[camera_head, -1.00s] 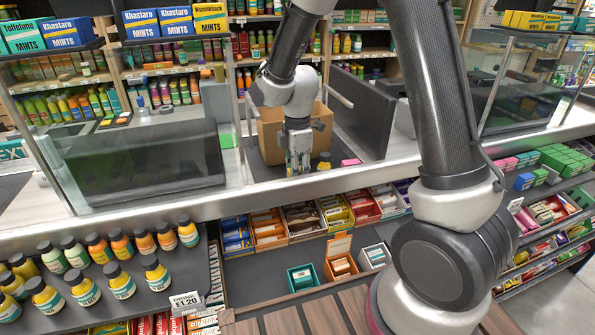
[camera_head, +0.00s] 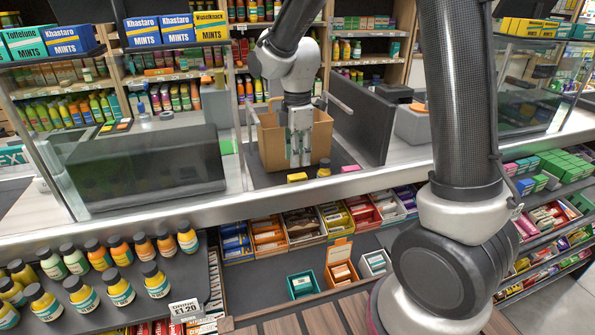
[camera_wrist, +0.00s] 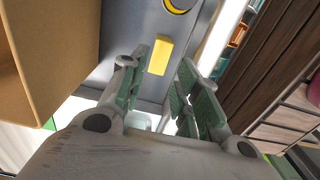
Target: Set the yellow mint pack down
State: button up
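The yellow mint pack (camera_head: 297,177) lies on the dark counter mat, in front of the cardboard box. In the wrist view the yellow pack (camera_wrist: 160,55) lies flat on the grey surface, beyond the fingertips and apart from them. My gripper (camera_head: 300,160) hangs just above and behind the pack, fingers pointing down. In the wrist view its two green-padded fingers (camera_wrist: 165,75) stand apart with nothing between them.
The open cardboard box (camera_head: 272,145) stands right behind my gripper. A dark screen (camera_head: 362,115) rises at the right.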

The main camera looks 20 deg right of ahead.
aim_at(297, 176)
jog(key=s+d+r+m+t, duration=0.2)
jog(key=s+d+r+m, duration=0.75)
jog(key=s+r, duration=0.3)
jog(key=s+d+r+m+t, duration=0.1)
jog(key=s+d+m+t, duration=0.1)
jog(key=s+d+m, duration=0.3)
jog(key=s+m, duration=0.3)
jog(key=s, duration=0.2)
jog(key=shift+s+d+r, duration=0.2)
jog(key=shift+s, duration=0.1)
jog(key=shift+m, duration=0.25)
